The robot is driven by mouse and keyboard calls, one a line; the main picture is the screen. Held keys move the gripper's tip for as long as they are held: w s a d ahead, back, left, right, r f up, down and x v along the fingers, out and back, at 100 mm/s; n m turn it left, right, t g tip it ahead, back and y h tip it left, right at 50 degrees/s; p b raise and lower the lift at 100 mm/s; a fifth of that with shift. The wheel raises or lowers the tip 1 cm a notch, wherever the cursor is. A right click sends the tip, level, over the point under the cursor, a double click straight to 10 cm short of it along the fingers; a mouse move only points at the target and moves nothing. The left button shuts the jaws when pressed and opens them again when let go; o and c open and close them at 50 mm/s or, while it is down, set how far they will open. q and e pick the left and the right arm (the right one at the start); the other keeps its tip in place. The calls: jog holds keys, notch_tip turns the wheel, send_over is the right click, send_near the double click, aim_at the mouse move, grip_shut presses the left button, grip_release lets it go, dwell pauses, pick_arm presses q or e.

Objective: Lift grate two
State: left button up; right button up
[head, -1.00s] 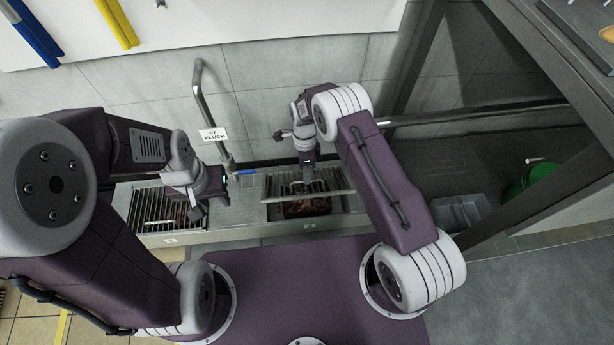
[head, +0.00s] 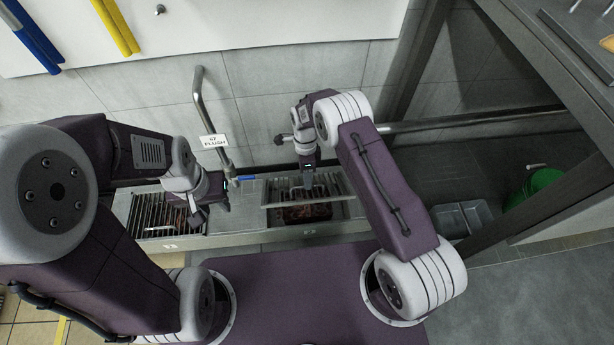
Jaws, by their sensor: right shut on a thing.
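Grate two (head: 330,202), a metal grate with a pale front bar, is at the right bay of the trough, above the label 2. It looks raised and tilted, with a reddish-brown mass (head: 307,214) visible in the bay under its front bar. My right gripper (head: 308,186) is shut on the grate near its middle. My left gripper (head: 208,212) hangs by the right end of grate one (head: 150,214), which lies over the left bay. Its fingers are dark and small, and I cannot tell whether they are open or touching anything.
A bent standpipe (head: 205,105) with a "07 FLUSH" sign (head: 214,140) and a blue handle (head: 246,178) rises between the bays. A horizontal rail (head: 470,119) and grey frame stand at right, with a grey tub (head: 462,217) and green bucket (head: 540,185).

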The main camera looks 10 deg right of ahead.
notch_tip(320, 180, up, 8)
jog(key=w+p, duration=0.1)
jog(key=p, duration=0.3)
jog(key=shift+w+r, duration=0.25)
jog(key=shift+w, duration=0.1)
